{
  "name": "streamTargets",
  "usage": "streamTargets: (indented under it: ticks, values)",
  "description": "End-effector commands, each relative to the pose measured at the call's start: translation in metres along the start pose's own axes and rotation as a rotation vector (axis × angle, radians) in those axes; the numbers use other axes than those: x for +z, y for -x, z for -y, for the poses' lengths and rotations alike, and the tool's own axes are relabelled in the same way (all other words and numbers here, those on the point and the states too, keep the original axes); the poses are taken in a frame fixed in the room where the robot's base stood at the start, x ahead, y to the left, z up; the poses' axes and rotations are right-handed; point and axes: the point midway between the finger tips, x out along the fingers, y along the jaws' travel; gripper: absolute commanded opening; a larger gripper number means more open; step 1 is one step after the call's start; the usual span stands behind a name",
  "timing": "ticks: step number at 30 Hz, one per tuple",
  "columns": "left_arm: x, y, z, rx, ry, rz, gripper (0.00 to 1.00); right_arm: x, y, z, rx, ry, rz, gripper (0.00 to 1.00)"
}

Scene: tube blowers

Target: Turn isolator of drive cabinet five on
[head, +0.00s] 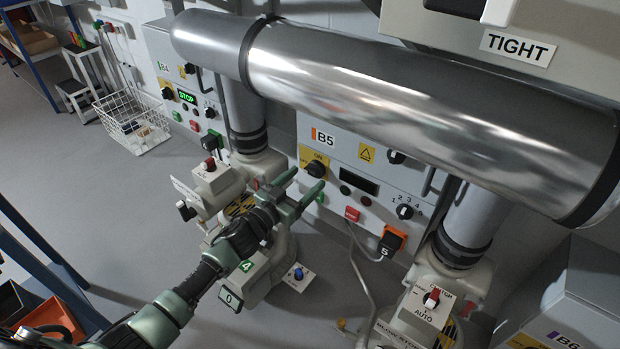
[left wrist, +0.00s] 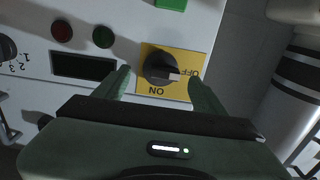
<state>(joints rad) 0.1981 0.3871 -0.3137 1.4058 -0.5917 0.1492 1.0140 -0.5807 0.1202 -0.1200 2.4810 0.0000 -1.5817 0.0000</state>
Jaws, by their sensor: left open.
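The isolator (head: 317,168) of cabinet B5 (head: 345,160) is a black rotary knob on a yellow plate. In the left wrist view the isolator (left wrist: 158,67) has a white pointer mark toward the word OFF at the right; ON is printed at the lower side of the plate. My left gripper (head: 302,184) is open in front of the cabinet face. In the left wrist view its two green fingers (left wrist: 161,72) stand on either side of the knob; I cannot tell whether they touch it. My right gripper is not in view.
A large metal pipe (head: 400,105) crosses above the cabinets. Beside the isolator are a dark display (head: 358,179), a red push button (head: 352,214), a numbered selector (head: 404,211) and an orange-backed unit marked 5 (head: 390,240). Blower B4's cabinet (head: 180,80) stands to the left.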

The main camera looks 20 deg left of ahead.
Motion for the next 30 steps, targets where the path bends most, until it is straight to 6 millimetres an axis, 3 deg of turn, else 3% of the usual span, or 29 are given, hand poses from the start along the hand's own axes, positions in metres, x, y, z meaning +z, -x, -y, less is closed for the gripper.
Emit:
streamTargets:
  ticks: [6, 15, 16, 22, 23, 30]
  values:
    - [0.001, -0.024, 0.0, 0.0, 0.0, -0.001, 0.71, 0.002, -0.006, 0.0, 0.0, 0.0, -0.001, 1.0]
    - [0.001, -0.027, 0.0, -0.001, 0.0, 0.001, 0.71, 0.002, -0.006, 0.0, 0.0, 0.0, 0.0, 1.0]
    - [0.001, -0.027, 0.0, -0.001, 0.0, 0.001, 0.68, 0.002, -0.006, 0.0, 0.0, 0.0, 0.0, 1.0]
    - [0.001, -0.027, 0.0, -0.001, 0.0, 0.001, 0.12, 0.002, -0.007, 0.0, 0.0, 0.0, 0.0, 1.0]
    - [0.001, -0.027, 0.0, -0.001, 0.0, 0.001, 0.08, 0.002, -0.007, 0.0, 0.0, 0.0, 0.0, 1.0]
    - [0.001, -0.026, 0.001, -0.002, -0.022, 0.002, 0.09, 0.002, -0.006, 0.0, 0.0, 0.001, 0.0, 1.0]
